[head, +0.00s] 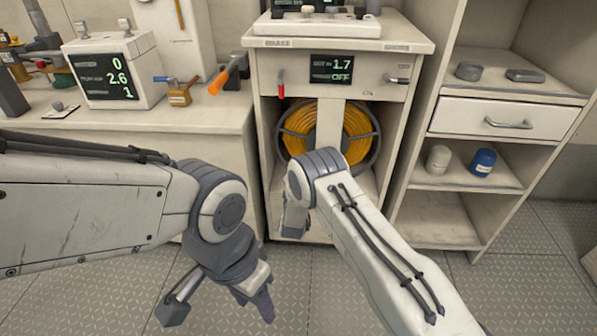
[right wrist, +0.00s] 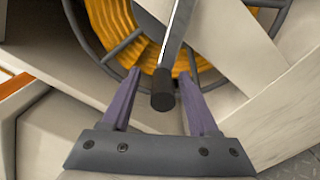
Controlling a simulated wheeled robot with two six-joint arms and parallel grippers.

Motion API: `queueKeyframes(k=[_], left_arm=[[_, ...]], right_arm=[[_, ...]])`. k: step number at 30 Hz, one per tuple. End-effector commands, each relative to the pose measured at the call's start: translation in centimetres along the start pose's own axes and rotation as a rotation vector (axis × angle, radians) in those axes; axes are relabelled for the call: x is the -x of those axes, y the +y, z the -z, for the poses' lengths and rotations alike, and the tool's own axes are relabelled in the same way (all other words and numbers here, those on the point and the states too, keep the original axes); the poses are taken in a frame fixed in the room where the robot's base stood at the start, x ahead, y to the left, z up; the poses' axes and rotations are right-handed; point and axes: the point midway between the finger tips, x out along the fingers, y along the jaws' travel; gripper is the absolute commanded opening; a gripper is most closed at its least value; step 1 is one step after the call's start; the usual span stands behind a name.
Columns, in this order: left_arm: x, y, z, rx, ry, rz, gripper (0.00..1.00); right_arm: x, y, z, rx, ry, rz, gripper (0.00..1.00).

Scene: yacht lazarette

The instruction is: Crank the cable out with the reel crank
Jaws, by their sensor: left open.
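The cable reel (head: 292,131), wound with yellow-orange cable (head: 354,122), sits in the cabinet's open bay behind a pale upright post. In the right wrist view the crank (right wrist: 163,88) is a metal arm ending in a dark round grip, in front of the reel (right wrist: 120,22). My right gripper (right wrist: 158,90) is open, with the dark grip between its two purple fingers and gaps on both sides. In the head view my right arm hides the crank. My left gripper (head: 219,310) is open and empty above the floor at lower left.
The reel cabinet carries a display (head: 331,68) reading 1.7 and OFF, a red lever (head: 281,86) and a metal handle (head: 398,80). Left, a counter holds a meter box (head: 112,70) and an orange-handled lever (head: 222,78). Shelves with a blue jar (head: 483,161) stand right.

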Motion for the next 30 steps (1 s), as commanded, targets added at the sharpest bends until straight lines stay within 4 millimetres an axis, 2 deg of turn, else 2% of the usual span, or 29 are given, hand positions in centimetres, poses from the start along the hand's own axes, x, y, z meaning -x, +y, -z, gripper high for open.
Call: queueKeyframes(k=[11, 14, 24, 30], left_arm=[[0.2, 0.0, 0.0, 0.000, 0.000, 0.000, 0.50], [0.7, 0.1, 0.0, 0.000, 0.000, 0.000, 0.50], [2.1, 0.1, 0.1, 0.000, 0.000, 0.000, 0.50], [2.3, 0.2, 0.1, 0.000, 0.000, 0.000, 0.50]], right_arm=[[0.6, -0.1, 0.1, -0.001, 0.004, 0.004, 0.61], [1.9, 0.1, 0.2, 0.001, 0.007, 0.004, 0.61], [8.5, 0.1, 0.1, 0.002, 0.006, 0.003, 0.61], [10.3, 0.0, 0.1, 0.000, 0.003, 0.002, 0.61]])
